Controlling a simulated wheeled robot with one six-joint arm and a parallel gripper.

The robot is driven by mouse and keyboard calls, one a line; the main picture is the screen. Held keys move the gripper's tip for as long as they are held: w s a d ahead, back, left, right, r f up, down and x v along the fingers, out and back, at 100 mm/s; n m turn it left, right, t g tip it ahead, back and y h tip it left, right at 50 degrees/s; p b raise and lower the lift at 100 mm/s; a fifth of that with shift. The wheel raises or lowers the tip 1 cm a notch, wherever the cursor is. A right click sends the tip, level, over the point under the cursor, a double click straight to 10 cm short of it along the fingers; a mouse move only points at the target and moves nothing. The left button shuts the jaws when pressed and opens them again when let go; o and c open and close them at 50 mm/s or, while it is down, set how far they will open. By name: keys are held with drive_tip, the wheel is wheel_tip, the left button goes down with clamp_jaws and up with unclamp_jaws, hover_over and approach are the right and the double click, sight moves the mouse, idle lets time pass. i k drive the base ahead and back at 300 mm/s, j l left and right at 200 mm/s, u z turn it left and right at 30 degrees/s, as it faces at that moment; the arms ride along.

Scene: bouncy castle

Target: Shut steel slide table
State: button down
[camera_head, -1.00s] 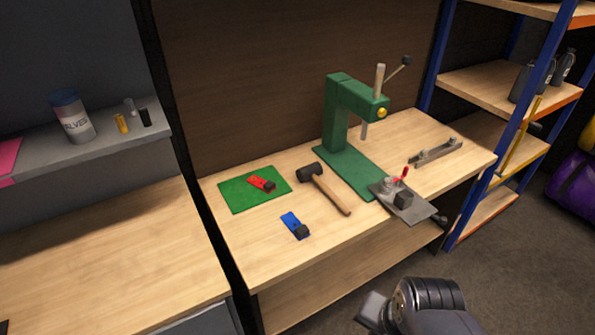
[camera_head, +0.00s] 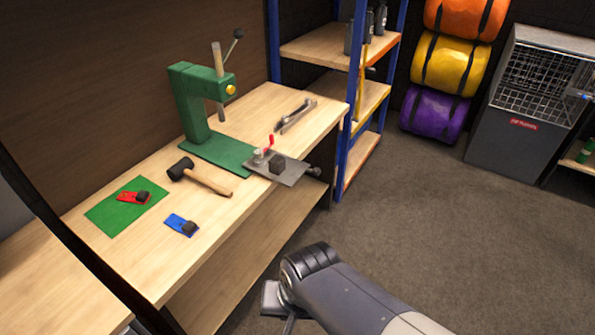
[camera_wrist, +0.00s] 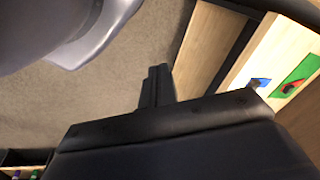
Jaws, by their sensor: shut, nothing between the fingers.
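The steel slide table (camera_head: 290,178) is a flat grey plate at the foot of the green press (camera_head: 200,115). It juts out past the press base toward the bench's front edge. A dark block (camera_head: 277,164) and a small red-handled clamp (camera_head: 268,142) sit on it, and a dark knob (camera_head: 314,171) shows at its right end. My gripper (camera_head: 272,298) is low in front of the bench, well apart from the slide table, and partly hidden by my arm. In the wrist view my fingers (camera_wrist: 157,85) are together and empty, over floor. The slide table is not in the wrist view.
A blue-posted shelf (camera_head: 356,100) stands right of the bench. Open carpet (camera_head: 430,220) lies right.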

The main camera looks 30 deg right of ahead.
sight(280, 167)
drive_tip(key=i+l+u, duration=0.1)
drive_tip(key=i, duration=0.4)
drive_tip(key=i+l+u, duration=0.1)
drive_tip(key=i+l, duration=0.2)
drive_tip(key=i, duration=0.2)
